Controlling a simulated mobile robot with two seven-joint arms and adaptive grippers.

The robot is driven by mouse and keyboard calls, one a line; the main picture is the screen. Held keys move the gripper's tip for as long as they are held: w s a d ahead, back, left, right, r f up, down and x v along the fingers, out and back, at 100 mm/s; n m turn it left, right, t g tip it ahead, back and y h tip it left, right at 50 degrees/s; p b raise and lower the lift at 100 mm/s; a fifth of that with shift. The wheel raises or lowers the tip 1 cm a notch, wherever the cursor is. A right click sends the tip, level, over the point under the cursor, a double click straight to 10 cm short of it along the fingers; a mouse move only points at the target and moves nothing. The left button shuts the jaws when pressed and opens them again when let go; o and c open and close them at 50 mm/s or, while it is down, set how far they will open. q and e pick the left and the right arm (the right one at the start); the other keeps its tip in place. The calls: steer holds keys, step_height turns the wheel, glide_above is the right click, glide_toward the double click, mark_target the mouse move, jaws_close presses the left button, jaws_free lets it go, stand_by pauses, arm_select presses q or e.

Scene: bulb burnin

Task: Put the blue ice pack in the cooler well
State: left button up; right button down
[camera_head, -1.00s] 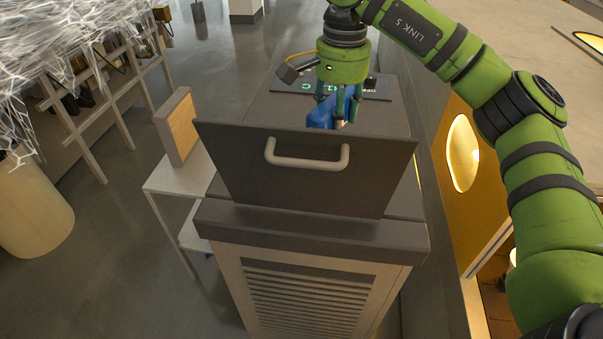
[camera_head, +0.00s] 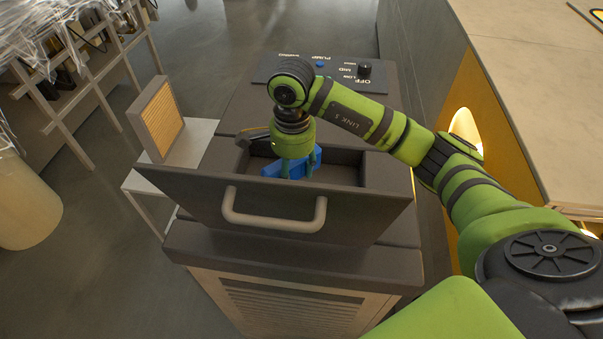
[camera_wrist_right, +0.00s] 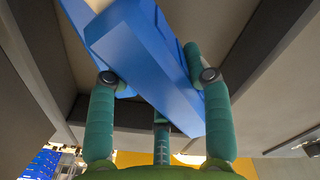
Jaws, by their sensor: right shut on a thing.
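The blue ice pack (camera_head: 273,170) is in my right gripper (camera_head: 295,172), at the opening of the cooler well (camera_head: 340,172). In the right wrist view the ice pack (camera_wrist_right: 140,60) lies between the green fingers of my right gripper (camera_wrist_right: 160,95), which are shut on it. I cannot tell whether the pack touches the floor of the well. My left gripper is out of view.
A control panel with a knob (camera_head: 364,69) lies behind the well. A small side table (camera_head: 190,150) with a slatted filter panel (camera_head: 160,118) stands to the left. A counter (camera_head: 540,80) runs along the right.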

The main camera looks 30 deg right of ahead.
mark_target(301, 178)
steer(key=shift+w+d+f+p, duration=0.25)
steer(key=shift+d+f, duration=0.2)
steer(key=shift+d, duration=0.15)
steer(key=shift+w+d+f+p, duration=0.2)
steer(key=shift+d+f, duration=0.25)
steer(key=shift+d, duration=0.15)
step_height(301, 178, down, 3)
steer(key=shift+f+p, duration=0.1)
steer(key=shift+p, duration=1.05)
steer(key=shift+f, duration=0.4)
steer(key=c, duration=0.5)
jaws_free()
steer(key=shift+c, duration=0.2)
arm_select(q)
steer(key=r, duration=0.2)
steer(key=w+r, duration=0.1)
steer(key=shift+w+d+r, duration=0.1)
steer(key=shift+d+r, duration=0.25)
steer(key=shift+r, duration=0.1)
